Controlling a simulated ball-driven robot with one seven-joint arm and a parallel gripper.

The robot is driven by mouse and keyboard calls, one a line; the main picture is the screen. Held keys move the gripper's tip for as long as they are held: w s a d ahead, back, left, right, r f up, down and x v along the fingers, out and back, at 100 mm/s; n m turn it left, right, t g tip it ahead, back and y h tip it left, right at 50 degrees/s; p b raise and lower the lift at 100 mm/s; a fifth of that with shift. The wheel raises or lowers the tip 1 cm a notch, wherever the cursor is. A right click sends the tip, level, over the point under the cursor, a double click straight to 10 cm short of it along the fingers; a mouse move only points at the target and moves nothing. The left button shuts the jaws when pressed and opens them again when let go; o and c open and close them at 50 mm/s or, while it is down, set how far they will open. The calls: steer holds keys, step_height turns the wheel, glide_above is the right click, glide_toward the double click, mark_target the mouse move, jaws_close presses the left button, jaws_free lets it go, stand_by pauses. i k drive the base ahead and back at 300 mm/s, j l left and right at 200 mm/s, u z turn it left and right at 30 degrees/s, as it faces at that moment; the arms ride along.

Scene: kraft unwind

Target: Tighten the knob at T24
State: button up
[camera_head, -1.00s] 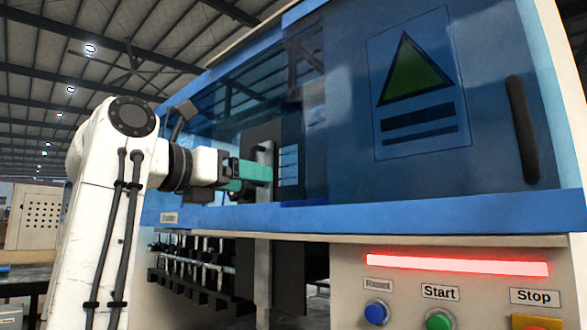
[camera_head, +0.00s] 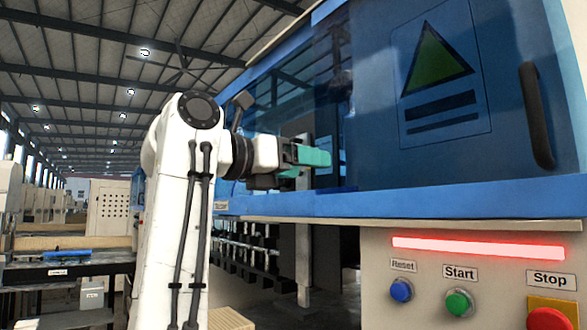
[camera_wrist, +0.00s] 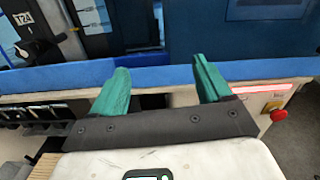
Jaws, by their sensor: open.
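A white T24 label (camera_wrist: 23,18) shows at the upper left of the wrist view. In the head view my gripper (camera_head: 318,158) is in front of the machine's opening. The T24 knob cannot be made out there.
The blue machine door (camera_head: 440,120) with a black handle (camera_head: 537,115) is at the right. Below are a lit red bar (camera_head: 478,248) and the Reset (camera_head: 401,291), Start (camera_head: 458,303) and Stop (camera_head: 547,318) buttons. A metal post (camera_head: 303,265) stands below the opening.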

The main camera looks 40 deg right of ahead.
mark_target(281, 182)
steer(key=i, duration=0.95)
